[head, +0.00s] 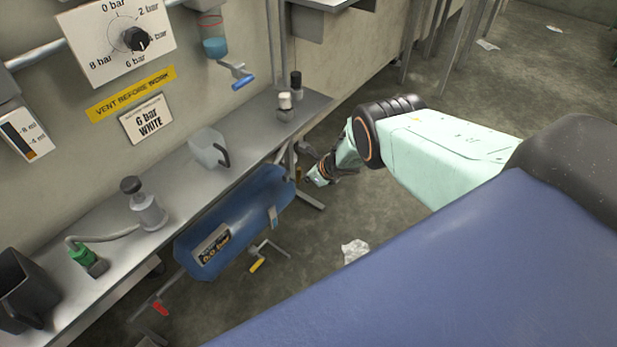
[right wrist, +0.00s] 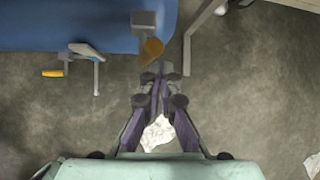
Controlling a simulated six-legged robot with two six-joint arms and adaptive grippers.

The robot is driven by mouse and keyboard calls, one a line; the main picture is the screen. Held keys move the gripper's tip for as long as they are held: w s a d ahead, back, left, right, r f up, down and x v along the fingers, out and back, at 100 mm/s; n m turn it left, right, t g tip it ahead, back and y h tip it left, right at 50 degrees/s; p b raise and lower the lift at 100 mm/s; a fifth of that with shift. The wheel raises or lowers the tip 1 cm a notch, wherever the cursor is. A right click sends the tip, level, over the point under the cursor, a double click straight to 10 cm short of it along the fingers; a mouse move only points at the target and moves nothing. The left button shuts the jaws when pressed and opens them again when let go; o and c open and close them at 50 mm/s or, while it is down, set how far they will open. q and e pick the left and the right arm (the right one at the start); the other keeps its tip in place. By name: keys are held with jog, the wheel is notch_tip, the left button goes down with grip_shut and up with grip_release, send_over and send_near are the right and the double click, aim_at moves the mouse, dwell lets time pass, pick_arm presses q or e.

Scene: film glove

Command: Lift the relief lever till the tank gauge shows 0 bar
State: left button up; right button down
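The blue tank (head: 240,215) hangs under the bench edge; its end also shows in the right wrist view (right wrist: 60,25). A dark display with amber digits (head: 212,245) sits on its side, too small to read surely. In the right wrist view, a grey block with an orange-brown round part (right wrist: 152,48), possibly the relief lever's end, is at the tank's edge. My right gripper (right wrist: 158,72) has its fingertips together just below this part; I cannot tell if they touch it. In the head view, my right gripper (head: 315,180) is beside the tank's right end. My left gripper is out of view.
A yellow-handled valve (head: 257,265) and a red handle (head: 160,308) stick out below the tank. The bench (head: 185,190) holds a clear jug (head: 209,148) and a grey pump (head: 147,207). A dial (head: 135,39) is on the wall. Crumpled paper (head: 355,250) lies on the open floor.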

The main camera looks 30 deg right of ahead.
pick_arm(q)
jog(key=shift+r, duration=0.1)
pick_arm(e)
jog(key=shift+a+r, duration=0.1)
jog(key=shift+a, duration=0.05)
